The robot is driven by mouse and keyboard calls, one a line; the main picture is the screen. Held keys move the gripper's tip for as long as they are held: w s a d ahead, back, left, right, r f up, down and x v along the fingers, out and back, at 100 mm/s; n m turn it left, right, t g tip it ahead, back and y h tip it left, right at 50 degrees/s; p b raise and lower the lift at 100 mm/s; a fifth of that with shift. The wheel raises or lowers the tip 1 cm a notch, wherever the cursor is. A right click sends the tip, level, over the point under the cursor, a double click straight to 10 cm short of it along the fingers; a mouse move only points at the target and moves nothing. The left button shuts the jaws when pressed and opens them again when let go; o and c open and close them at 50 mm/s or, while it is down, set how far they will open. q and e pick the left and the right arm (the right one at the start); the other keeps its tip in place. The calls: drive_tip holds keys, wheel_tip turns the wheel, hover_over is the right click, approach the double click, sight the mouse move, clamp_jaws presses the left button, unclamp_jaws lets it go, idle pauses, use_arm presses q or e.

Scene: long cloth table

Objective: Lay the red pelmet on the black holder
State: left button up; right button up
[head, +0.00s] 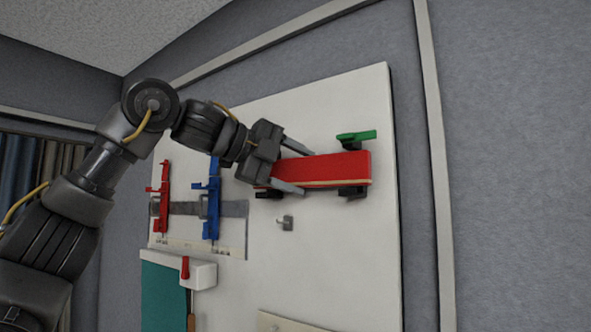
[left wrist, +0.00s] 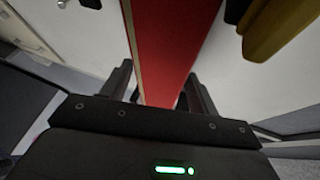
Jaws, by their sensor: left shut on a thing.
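The red pelmet (head: 335,168) is a long red board with a pale lower edge, held roughly level in front of the white board. My left gripper (head: 292,166) is shut on its left end. In the left wrist view the pelmet (left wrist: 163,45) runs away between the fingers (left wrist: 160,92). Black holder parts show just under the pelmet, one at its right end (head: 352,191) and one at its left (head: 268,194). I cannot tell whether the pelmet touches them. My right gripper is not in view.
A green piece (head: 357,135) sits on a black bracket just above the pelmet. Red (head: 164,195) and blue (head: 213,198) clamps hang on a grey strip at left. A small hook (head: 286,222) and a white box (head: 200,273) are lower. The white board (head: 345,255) is bare at lower right.

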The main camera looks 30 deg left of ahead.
use_arm(q)
drive_tip(key=shift+f+b, duration=0.55)
drive_tip(key=shift+f, duration=0.1)
idle(0.6)
drive_tip(key=o, duration=1.1)
drive_tip(key=shift+s, duration=0.1)
drive_tip(key=shift+s+a+r, duration=0.1)
drive_tip(key=shift+s+a, duration=0.15)
drive_tip(key=b+v, duration=0.1)
drive_tip(key=v, duration=0.9)
drive_tip(key=shift+r+b, duration=0.1)
drive_tip(key=shift+b, duration=0.2)
